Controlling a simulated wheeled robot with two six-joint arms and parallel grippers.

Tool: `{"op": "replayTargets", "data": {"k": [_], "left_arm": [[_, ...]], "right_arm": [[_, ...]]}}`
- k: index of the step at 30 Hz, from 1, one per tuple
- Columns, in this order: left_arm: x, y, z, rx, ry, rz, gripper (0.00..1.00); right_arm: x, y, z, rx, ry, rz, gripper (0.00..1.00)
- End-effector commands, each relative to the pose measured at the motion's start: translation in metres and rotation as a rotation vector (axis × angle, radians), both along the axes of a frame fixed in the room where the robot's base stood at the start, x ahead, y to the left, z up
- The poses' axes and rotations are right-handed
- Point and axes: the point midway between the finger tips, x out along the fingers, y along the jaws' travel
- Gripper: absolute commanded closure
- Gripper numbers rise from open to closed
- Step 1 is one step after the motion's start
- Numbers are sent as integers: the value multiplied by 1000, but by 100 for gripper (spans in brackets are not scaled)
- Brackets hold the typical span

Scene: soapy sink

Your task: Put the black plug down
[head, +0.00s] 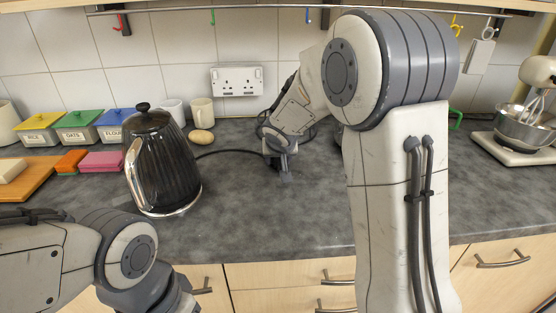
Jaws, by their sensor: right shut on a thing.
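My right gripper (286,175) points down, low over the grey worktop behind its front edge. It is shut on the black plug (272,160), which is mostly hidden by the gripper and hard to make out. A black cable (232,151) runs from behind the black kettle (160,165) to the plug. I cannot tell whether the plug touches the worktop. My left arm is low at the left front, and its gripper is out of view.
A double wall socket (237,81) is on the tiles behind. Labelled tins, a mug (202,112), sponges and a board (25,178) stand at the left. A stand mixer (525,115) is at the right. The worktop (255,215) in front of the right gripper is clear.

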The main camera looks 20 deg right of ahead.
Motion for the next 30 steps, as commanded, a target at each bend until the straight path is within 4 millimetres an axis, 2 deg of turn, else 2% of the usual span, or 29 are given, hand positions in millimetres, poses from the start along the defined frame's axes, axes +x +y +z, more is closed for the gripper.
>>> {"op": "replayTargets", "data": {"k": [1,3,12,17,30], "left_arm": [[0,0,-3,0,0,0,100],[0,0,-1,0,0,0,100],[0,0,-1,0,0,0,100],[0,0,5,0,0,0,100],[0,0,18,0,0,0,100]], "right_arm": [[0,0,-2,0,-1,0,42],[0,0,-1,0,0,0,16],[0,0,0,0,0,0,16],[-3,1,9,1,-3,0,16],[-56,17,79,0,-5,1,16]]}}
